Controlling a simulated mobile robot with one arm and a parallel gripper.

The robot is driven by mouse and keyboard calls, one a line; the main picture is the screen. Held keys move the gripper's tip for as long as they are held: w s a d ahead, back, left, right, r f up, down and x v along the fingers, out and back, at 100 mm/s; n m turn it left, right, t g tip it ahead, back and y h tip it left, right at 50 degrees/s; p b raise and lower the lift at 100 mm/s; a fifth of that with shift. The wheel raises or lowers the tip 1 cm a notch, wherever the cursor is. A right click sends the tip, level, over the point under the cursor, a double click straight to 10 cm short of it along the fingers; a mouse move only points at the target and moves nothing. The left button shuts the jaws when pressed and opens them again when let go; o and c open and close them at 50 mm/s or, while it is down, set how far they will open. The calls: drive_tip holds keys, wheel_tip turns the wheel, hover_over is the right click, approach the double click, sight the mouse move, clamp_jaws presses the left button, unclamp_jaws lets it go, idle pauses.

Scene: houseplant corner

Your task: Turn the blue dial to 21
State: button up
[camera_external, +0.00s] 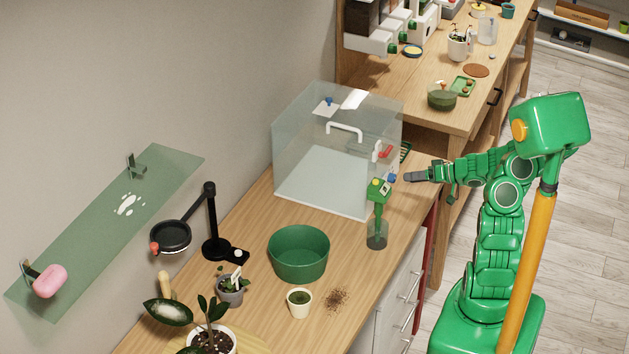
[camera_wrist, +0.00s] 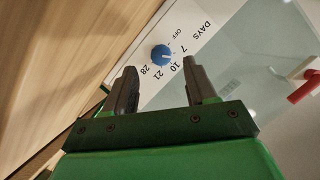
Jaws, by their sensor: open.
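The fingers are apart and empty. In the external view the dial (camera_external: 392,177) is a small blue spot on the clear case's (camera_external: 300,150) right side, and my gripper (camera_external: 411,177) points at it from the right.
A red lever (camera_wrist: 304,90) sticks out from the case near the dial. A green tub (camera_external: 299,252), a small cream pot (camera_external: 299,303) and a lamp (camera_external: 211,220) stand farther forward and left.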

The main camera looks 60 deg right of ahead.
sight(392, 178)
drive_tip(key=shift+x, duration=2.3)
drive_tip(key=shift+r, duration=0.15)
drive_tip(key=shift+c, duration=0.4)
clamp_jaws()
